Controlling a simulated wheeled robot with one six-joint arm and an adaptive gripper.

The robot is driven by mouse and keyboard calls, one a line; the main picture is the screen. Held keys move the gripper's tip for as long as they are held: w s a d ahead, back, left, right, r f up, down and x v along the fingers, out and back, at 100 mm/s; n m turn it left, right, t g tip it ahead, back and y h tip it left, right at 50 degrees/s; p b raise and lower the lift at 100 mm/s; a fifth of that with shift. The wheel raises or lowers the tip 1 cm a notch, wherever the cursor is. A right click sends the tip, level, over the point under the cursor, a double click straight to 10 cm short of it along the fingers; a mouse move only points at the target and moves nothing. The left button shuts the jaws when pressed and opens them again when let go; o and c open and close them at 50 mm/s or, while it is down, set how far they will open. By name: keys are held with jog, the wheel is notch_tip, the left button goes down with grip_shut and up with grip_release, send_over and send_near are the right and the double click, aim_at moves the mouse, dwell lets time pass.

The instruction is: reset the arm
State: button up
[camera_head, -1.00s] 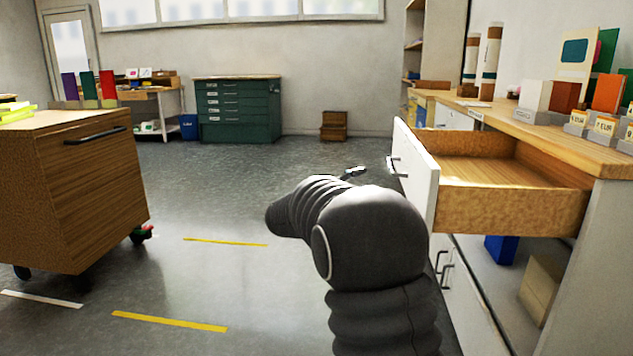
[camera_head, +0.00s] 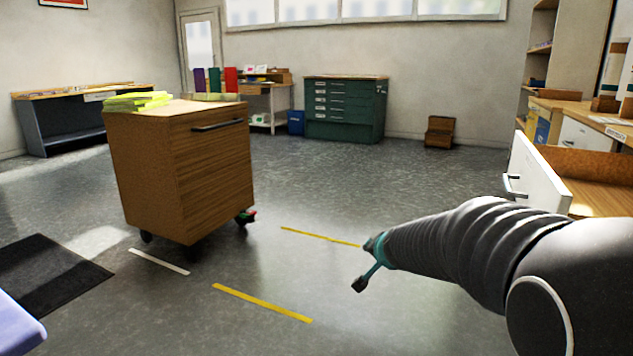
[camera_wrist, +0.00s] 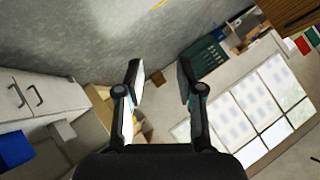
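My arm reaches in from the right edge of the head view, and its end with my gripper (camera_head: 362,277) hangs over open floor, pointing left. In the wrist view my gripper (camera_wrist: 161,78) shows two dark fingers held well apart, with nothing between them. It is open and touches nothing. The wrist view is strongly tilted, with the windows (camera_wrist: 246,115) at lower right and white cabinet drawers (camera_wrist: 35,97) at left.
An open drawer (camera_head: 535,172) juts out at right, behind my arm. A wooden rolling cabinet (camera_head: 215,165) with yellow-green sheets (camera_head: 137,101) stands left. A green flat-file cabinet (camera_head: 345,108) and a small brown step (camera_head: 440,132) are at the back. The middle floor is clear.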

jog(key=s+a+n+g+p, duration=0.2)
jog(key=s+n+g, duration=0.45)
jog(key=s, duration=1.75)
jog(key=s+d+r+p, duration=0.1)
jog(key=s+r, duration=0.1)
jog(key=s, duration=0.4)
jog(key=s+d+r+n+t+p, duration=0.1)
jog(key=s+d+r+p, duration=0.1)
jog(key=s, duration=0.5)
jog(key=shift+d+r+h, duration=0.15)
jog(key=shift+r+h, duration=0.15)
jog(key=shift+r, duration=0.45)
